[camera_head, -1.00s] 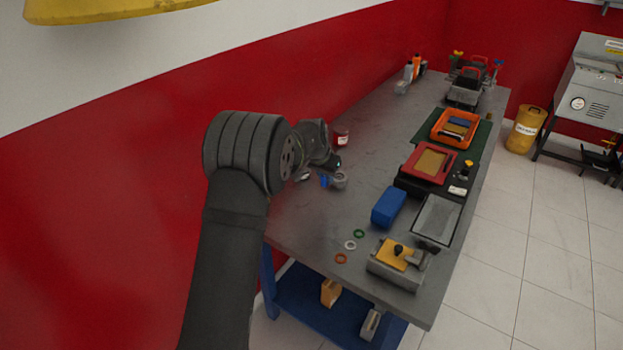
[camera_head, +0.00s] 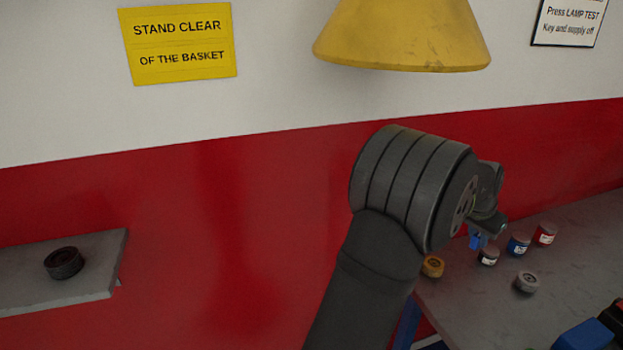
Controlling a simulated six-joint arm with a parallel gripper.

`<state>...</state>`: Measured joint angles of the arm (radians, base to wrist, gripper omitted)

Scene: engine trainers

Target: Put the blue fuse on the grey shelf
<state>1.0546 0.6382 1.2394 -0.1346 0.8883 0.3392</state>
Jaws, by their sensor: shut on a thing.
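My gripper (camera_head: 484,228) is at the end of my dark arm, over the near left part of the workbench. It is shut on the small blue fuse (camera_head: 476,241), which shows just below and left of it. The fuse is partly covered, and its exact seating in the jaws is too small to tell. The grey shelf (camera_head: 30,297) juts from the red wall at the far left, well away from my gripper. A dark round, ring-like part (camera_head: 63,263) sits on the shelf, with bare surface around it.
Small jars with dark (camera_head: 488,257), blue (camera_head: 518,246) and red (camera_head: 545,235) labels stand near my gripper. A yellow round part (camera_head: 432,267) and a grey one (camera_head: 526,283) are close by. A yellow lamp-like cone (camera_head: 402,35) hangs above.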

